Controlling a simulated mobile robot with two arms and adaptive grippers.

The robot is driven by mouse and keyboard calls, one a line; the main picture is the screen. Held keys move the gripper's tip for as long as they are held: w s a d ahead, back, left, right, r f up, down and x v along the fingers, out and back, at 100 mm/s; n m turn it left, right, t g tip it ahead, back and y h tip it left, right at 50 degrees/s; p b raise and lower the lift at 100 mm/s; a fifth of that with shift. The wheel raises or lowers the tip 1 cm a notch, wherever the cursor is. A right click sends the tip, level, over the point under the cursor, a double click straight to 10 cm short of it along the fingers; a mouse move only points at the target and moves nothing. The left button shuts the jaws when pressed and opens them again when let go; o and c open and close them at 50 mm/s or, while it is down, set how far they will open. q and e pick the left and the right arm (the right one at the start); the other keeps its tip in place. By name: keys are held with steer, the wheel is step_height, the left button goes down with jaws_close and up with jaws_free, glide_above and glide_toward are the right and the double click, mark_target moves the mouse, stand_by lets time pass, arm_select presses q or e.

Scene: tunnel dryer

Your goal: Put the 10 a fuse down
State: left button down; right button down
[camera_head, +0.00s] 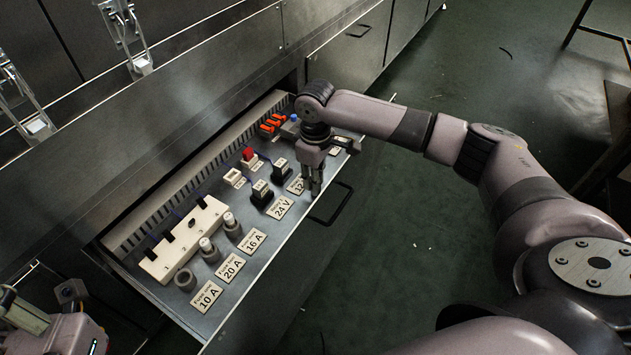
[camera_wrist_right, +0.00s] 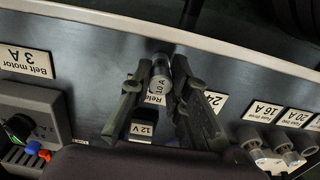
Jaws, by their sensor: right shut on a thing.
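My right gripper (camera_head: 316,188) is above the front right part of the drawer panel, near the 12 V label. In the right wrist view my right gripper (camera_wrist_right: 163,70) is shut on a grey cylindrical fuse marked 10 A (camera_wrist_right: 160,77), held between its fingertips. The grey round 10 A fuse holder (camera_head: 185,280) stands at the panel's near left end, with an open, empty top. Its label, 10 A (camera_head: 207,296), lies in front of it. Part of my left arm shows at the lower left; whether its fingers are open is unclear.
The 20 A holder (camera_head: 209,251) and 16 A holder (camera_head: 232,226) both carry fuses beside the empty one. Relays (camera_head: 262,194), a red-button switch (camera_head: 249,157) and orange connectors (camera_head: 270,125) stand farther along. A white terminal block (camera_head: 184,241) lies behind the holders. The drawer handle (camera_head: 333,205) juts out in front.

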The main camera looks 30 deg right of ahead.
steer(key=shift+f, duration=0.1)
steer(key=c, duration=1.5)
jaws_free()
steer(key=shift+f, duration=0.1)
